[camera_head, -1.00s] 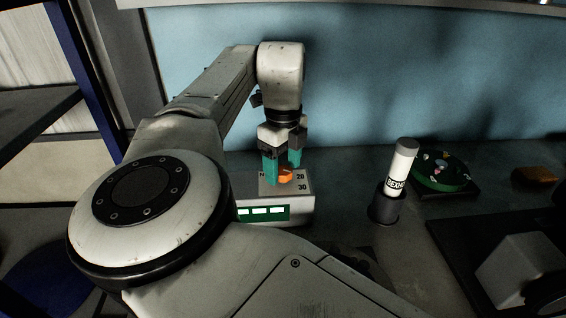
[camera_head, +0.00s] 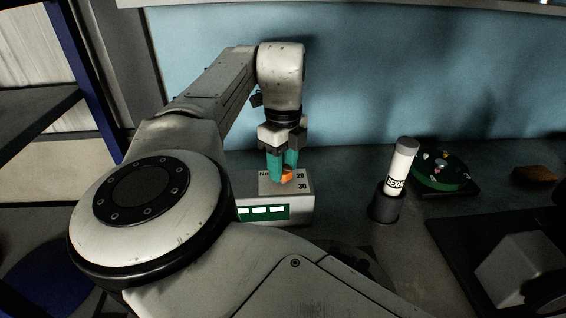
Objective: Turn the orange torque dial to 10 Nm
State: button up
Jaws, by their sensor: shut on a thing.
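The orange torque dial (camera_head: 287,175) sits on top of a light grey box (camera_head: 300,207) with a green display strip on its front. The numbers 20 and 30 show to the right of the dial. A label starting with "N" shows to its left; the rest of it is hidden behind my gripper. My gripper (camera_head: 283,172) points straight down, its teal fingers shut on the dial. The fingers hide much of the dial, and I cannot tell which number it points to.
A white cylinder with a grey cap (camera_head: 402,172) stands in a dark holder (camera_head: 386,206) right of the box. A green round tray (camera_head: 441,172) and an orange block (camera_head: 535,175) lie further right. The blue wall is behind. My arm covers the left front.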

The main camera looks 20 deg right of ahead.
jog(key=shift+r+p, duration=0.1)
jog(key=shift+p, duration=0.2)
jog(key=shift+r+n+p, duration=0.1)
jog(key=shift+n+p, duration=0.9)
jog(key=shift+p, duration=0.05)
jog(key=n+p, duration=0.2)
jog(key=shift+n+p, duration=0.3)
jog(key=n+p, duration=0.3)
jog(key=shift+n, duration=0.4)
jog(key=n+p, duration=0.3)
jog(key=n, duration=0.1)
jog(key=shift+p, duration=0.3)
jog(key=n+p, duration=0.3)
jog(key=n, duration=0.2)
jog(key=shift+n, duration=0.4)
jog(key=n, duration=0.5)
jog(key=shift+n, duration=0.3)
